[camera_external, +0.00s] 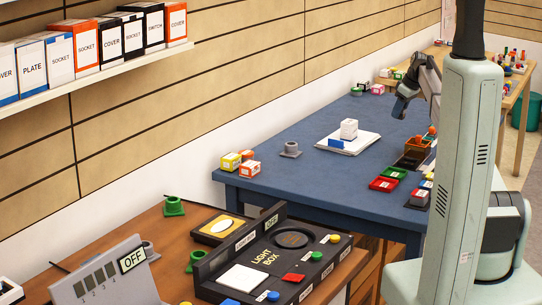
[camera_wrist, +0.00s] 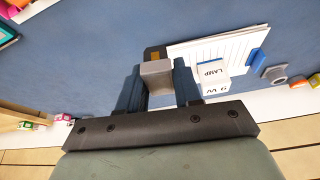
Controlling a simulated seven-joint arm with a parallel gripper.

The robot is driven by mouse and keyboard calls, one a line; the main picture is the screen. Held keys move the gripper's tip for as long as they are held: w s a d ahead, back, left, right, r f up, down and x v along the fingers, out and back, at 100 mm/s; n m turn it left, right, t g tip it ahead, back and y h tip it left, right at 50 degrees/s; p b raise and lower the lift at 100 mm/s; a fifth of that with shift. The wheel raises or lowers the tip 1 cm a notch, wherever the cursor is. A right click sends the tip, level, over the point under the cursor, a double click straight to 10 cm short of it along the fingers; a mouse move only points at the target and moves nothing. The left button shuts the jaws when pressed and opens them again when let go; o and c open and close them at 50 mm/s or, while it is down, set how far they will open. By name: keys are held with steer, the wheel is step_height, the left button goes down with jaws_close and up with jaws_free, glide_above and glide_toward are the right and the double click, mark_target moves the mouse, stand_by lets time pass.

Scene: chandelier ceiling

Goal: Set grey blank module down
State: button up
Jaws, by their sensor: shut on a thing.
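The grey blank module (camera_wrist: 157,76) shows in the wrist view as a plain grey block between my two fingers. My gripper (camera_wrist: 158,92) is shut on it. In the external view my gripper (camera_external: 400,108) hangs over the blue table (camera_external: 300,185), to the right of the white paper stack. The module cannot be made out clearly there. In the wrist view, a dark piece with an orange patch (camera_wrist: 155,53) lies just beyond the module, partly hidden by it.
A white LAMP box (camera_external: 348,128) stands on the paper stack (camera_external: 362,146), with a blue piece (camera_external: 335,143) at its edge. A grey round fitting (camera_external: 290,149) is farther left. Red and green trays (camera_external: 384,184) stand on the right. The table's front middle is clear.

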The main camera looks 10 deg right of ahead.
steer(key=a+n, duration=0.1)
steer(key=a, duration=0.7)
steer(key=a+n, duration=0.1)
steer(key=a, duration=0.8)
steer(key=a+n+y, duration=0.1)
steer(key=a, duration=0.8)
steer(key=shift+s+r+g, duration=0.15)
steer(key=shift+r+g, duration=0.25)
steer(key=s+a+n, duration=0.2)
steer(key=s+a, duration=0.4)
steer(key=a, duration=0.6)
steer(key=g, duration=0.1)
glide_above(293, 169)
steer(key=s+d, duration=0.1)
steer(key=shift+n+y, duration=0.3)
steer(key=shift+n, duration=0.1)
steer(key=shift+d+f, duration=0.15)
steer(key=shift+f, duration=5.05)
steer(key=shift+f, duration=0.1)
steer(key=o, duration=1)
